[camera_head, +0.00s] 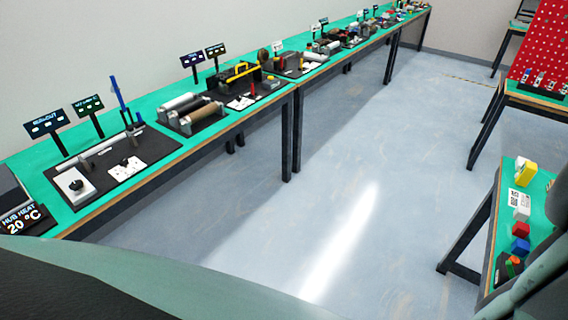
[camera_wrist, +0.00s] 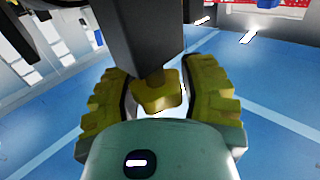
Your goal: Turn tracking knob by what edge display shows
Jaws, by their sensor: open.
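My gripper (camera_wrist: 158,88) shows in the wrist view, its two ridged olive-yellow fingers apart. A dark block and a small yellow piece show between them; I cannot tell what they are or whether anything touches. In the head view, a dark knob (camera_head: 76,185) sits on a white block at the near left of the long green bench. Another small dark knob (camera_head: 124,162) sits on a white card beside it. Which one is the tracking knob I cannot tell. Two dark displays on posts, a left one (camera_head: 46,123) and a right one (camera_head: 88,104), stand behind; their small text is unclear.
A display (camera_head: 22,219) reads "HUB HEAT 20 °C" at the near left. The long bench (camera_head: 160,98) carries several roller stations. Open blue-grey floor (camera_head: 330,180) lies beside it. A side table (camera_head: 508,215) with coloured blocks stands right, below a red pegboard (camera_head: 540,50).

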